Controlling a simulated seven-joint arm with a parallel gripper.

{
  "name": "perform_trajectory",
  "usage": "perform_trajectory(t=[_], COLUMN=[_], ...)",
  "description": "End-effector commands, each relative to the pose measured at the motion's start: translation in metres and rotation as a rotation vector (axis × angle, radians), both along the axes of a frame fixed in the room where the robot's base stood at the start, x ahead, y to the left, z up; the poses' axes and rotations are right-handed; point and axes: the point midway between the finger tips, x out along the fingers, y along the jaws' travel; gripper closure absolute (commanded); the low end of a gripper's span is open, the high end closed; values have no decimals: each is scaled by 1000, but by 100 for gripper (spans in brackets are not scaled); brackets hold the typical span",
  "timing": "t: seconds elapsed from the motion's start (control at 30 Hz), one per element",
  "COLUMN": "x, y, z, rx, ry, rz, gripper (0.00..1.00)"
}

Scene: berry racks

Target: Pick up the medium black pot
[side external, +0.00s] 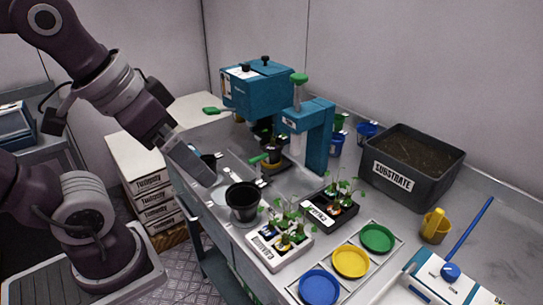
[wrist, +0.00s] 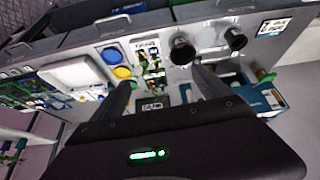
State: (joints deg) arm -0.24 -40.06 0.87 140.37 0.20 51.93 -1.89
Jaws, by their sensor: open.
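I cannot tell for certain which is the medium one. My gripper (side external: 212,181) is above the bench edge, left of the nearer pot and apart from it. In the wrist view its two fingers (wrist: 163,75) are spread, with nothing between them.
A blue machine (side external: 258,92) stands behind the pots. Two seedling trays (side external: 281,247) (side external: 332,207) and a tray of coloured dishes (side external: 350,262) are to the right. A substrate bin (side external: 414,166) is at the back right. Labelled boxes (side external: 150,200) stand left of the bench.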

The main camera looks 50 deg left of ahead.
Motion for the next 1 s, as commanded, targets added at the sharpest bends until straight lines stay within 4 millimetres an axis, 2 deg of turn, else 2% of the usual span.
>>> perform_trajectory(t=[0.07,0.17,0.2,0.27,0.3,0.33,0.4,0.43,0.47,0.5,0.6,0.7,0.87,1.0], x=[37,111,142,186,214,233,269,281,290,299,311,316,317,316], y=[13,50,70,102,126,143,177,187,193,195,193,190,188,187], z=[20,41,43,40,33,26,5,-9,-26,-52,-112,-149,-174,-202], rx=[-46,-114,-130,-138,-134,-127,-104,-96,-95,-106,-161,-213,-240,-240], ry=[25,65,77,89,94,94,98,114,142,197,328,411,449,450], rz=[113,357,464,622,726,800,939,976,995,1000,982,968,959,958], gripper=[12,12,12,12,12,12,12,12,12,12,12,12,12,12])
